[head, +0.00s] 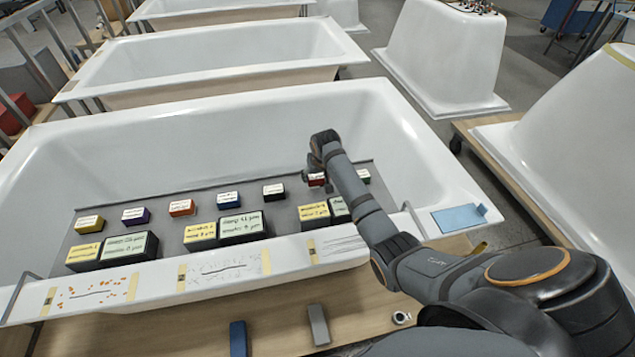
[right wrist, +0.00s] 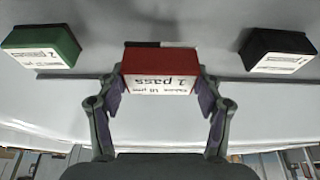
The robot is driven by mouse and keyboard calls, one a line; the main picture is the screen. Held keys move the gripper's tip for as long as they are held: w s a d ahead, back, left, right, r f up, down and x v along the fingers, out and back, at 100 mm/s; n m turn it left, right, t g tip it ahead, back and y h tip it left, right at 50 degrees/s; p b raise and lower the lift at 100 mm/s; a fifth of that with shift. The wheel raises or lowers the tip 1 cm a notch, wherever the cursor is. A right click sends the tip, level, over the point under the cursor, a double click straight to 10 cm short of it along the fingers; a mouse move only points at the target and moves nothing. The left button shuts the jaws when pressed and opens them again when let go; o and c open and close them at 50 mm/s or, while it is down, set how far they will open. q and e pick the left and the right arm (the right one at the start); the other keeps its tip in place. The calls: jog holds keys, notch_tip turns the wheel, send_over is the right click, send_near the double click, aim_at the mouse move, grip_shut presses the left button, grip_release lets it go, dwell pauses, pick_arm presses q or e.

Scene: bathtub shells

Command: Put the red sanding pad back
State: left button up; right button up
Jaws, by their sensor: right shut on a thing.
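The red sanding pad (head: 317,180) is a small red block with a white label, partly hidden by my right arm in the head view. In the right wrist view the red pad (right wrist: 160,58) sits between the two fingers of my right gripper (right wrist: 160,88), which is shut on it. The label reads "1 pass", upside down. The pad is over the grey mat (head: 160,208) in the tub, in the back row; I cannot tell whether it touches the mat. My left gripper is not in view.
A black pad (head: 273,190) and a green pad (head: 362,176) flank the red one. Several other labelled blocks stand on the mat, including an orange pad (head: 181,207). The white tub's (head: 230,140) walls surround the mat. A blue cloth (head: 458,217) lies on the right rim.

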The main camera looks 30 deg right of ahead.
aim_at(318, 182)
jog(key=shift+w+f, duration=0.15)
jog(key=shift+f, duration=1.55)
jog(key=shift+f, duration=0.15)
jog(key=o, duration=1.1)
jog(key=shift+r, duration=0.45)
jog(key=p+v, duration=0.1)
jog(key=v, duration=1)
jog(key=shift+r, duration=0.2)
